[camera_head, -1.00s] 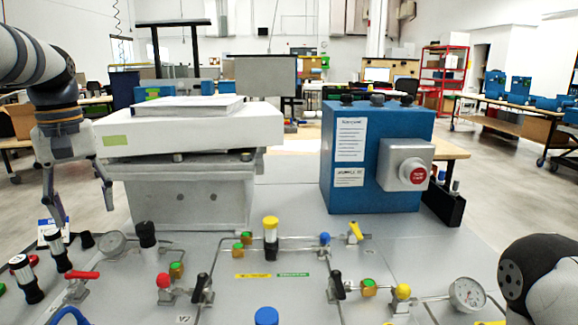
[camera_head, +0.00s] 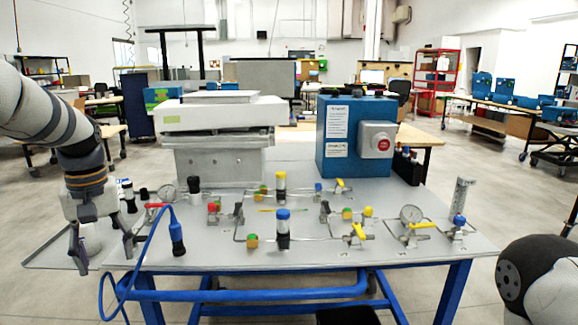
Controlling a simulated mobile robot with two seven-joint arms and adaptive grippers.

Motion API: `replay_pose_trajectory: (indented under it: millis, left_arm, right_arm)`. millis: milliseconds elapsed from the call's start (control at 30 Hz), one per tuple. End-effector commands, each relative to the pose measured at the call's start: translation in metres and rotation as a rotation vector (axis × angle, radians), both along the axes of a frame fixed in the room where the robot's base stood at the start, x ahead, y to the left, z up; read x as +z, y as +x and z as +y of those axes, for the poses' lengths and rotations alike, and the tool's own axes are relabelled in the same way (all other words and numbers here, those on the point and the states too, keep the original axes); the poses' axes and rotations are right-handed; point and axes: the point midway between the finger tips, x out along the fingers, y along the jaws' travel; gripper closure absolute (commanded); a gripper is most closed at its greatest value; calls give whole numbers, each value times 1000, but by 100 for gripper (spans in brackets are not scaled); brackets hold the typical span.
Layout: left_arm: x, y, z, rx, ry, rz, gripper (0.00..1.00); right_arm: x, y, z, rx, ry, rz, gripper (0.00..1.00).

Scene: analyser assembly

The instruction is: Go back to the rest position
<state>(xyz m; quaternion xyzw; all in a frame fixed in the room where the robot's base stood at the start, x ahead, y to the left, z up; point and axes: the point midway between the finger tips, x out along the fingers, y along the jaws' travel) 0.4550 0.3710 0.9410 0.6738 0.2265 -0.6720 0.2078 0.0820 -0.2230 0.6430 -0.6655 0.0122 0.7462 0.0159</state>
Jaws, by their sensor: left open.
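My left gripper (camera_head: 105,261) hangs at the left, fingers pointing down and spread apart. It is in front of the left part of the grey table top (camera_head: 330,253), by a grey tray-like surface (camera_head: 48,252). A whitish round thing (camera_head: 90,238) shows between its fingers; I cannot tell whether they touch it. A blue hose with a blue connector (camera_head: 177,238) stands just right of the gripper.
The table carries a white-topped grey analyser (camera_head: 215,115), a blue box with a red button (camera_head: 350,165), and several valves and gauges (camera_head: 411,214). A blue frame (camera_head: 250,295) supports it. Open floor (camera_head: 500,190) lies to the right.

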Motion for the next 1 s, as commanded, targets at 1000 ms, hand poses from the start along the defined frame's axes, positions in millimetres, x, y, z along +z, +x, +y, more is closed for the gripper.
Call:
replay_pose_trajectory:
  millis: [1000]
  left_arm:
    - [-298,-374,-149,-585,-68,110,46]
  right_arm:
    - [-1,1,0,0,0,-1,60]
